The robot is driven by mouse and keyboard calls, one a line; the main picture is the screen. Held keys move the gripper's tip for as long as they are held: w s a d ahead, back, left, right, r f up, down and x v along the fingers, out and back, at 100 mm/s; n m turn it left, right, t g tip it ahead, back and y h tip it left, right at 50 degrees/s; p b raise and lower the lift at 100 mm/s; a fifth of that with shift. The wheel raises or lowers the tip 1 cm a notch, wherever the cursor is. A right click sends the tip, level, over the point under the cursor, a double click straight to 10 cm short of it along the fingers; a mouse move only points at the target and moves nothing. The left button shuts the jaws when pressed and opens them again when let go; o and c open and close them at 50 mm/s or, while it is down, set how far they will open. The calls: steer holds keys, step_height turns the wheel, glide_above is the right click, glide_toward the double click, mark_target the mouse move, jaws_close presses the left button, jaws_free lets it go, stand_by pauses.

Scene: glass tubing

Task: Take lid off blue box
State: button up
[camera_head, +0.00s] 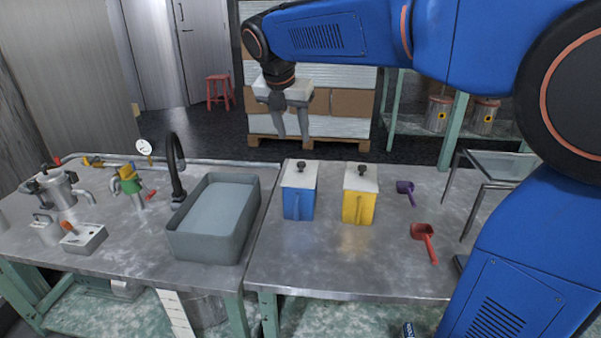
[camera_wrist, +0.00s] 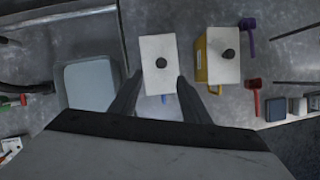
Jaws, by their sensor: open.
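The blue box (camera_head: 298,206) stands on the metal table, with a white lid (camera_head: 299,174) on top. The lid has a dark round knob (camera_head: 300,166). In the wrist view the lid (camera_wrist: 158,51) and its knob (camera_wrist: 161,63) show from above, with a bit of the blue handle (camera_wrist: 165,98) below the lid's edge. My gripper (camera_head: 292,140) points down, open and empty, above and behind the blue box in the head view. In the wrist view its two fingers (camera_wrist: 157,80) reach towards the lid's near corners. I cannot tell the exact height gap.
A yellow box (camera_head: 358,207) with a white lid stands close to the right of the blue box. A purple scoop (camera_head: 405,190) and a red scoop (camera_head: 424,240) lie further right. A grey basin (camera_head: 215,215) stands to the left. The table front is clear.

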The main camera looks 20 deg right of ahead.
mark_target(301, 163)
steer(key=x, duration=1.1)
steer(key=shift+d+f, duration=0.2)
steer(key=shift+f, duration=0.2)
jaws_close()
